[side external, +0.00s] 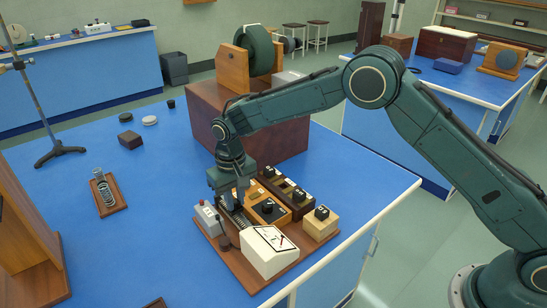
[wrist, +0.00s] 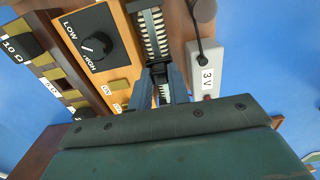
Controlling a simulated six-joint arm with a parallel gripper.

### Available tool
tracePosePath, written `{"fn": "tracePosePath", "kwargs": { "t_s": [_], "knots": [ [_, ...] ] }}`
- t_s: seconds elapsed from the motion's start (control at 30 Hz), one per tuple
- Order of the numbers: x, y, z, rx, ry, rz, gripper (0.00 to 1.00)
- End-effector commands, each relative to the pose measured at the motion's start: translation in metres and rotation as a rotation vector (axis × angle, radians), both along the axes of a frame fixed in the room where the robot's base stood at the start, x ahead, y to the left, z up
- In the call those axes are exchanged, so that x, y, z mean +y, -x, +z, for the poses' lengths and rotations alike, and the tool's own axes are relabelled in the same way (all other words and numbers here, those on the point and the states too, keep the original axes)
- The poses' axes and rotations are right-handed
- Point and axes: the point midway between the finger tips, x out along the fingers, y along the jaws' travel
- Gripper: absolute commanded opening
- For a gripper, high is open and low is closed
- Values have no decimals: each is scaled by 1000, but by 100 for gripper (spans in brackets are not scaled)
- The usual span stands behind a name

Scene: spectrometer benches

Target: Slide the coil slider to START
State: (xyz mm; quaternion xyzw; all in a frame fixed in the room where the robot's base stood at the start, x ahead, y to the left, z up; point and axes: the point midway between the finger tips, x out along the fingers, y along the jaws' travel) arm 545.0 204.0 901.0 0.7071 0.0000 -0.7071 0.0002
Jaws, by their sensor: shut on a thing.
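The coil (wrist: 153,35) is a long strip of pale windings in a dark frame in the wrist view. It also shows in part in the side view (side external: 228,203). The coil slider (wrist: 159,71) is a small dark block across the strip. My gripper (wrist: 161,80) is shut on it, with one finger on each side; in the side view my gripper (side external: 238,200) reaches down from above over the board. The fingers and wrist hide most of the slider in the side view. No START mark is readable in either view.
Left of the coil in the wrist view is a LOW/HIGH knob box (wrist: 95,45); right is a 3 V block (wrist: 206,75) with a cable. A white meter (side external: 269,251) stands at the board's front. A large brown box (side external: 250,120) stands behind. The blue bench (side external: 150,220) has free room left.

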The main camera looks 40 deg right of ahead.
Motion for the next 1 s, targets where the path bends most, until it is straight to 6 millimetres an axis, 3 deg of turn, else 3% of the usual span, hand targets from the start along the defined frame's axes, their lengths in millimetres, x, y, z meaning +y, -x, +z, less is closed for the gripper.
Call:
{"fn": "tracePosePath", "kwargs": {
  "t_s": [1.0],
  "knots": [
    [1, -66, 1, -4, -2, 0, 0]
  ]
}}
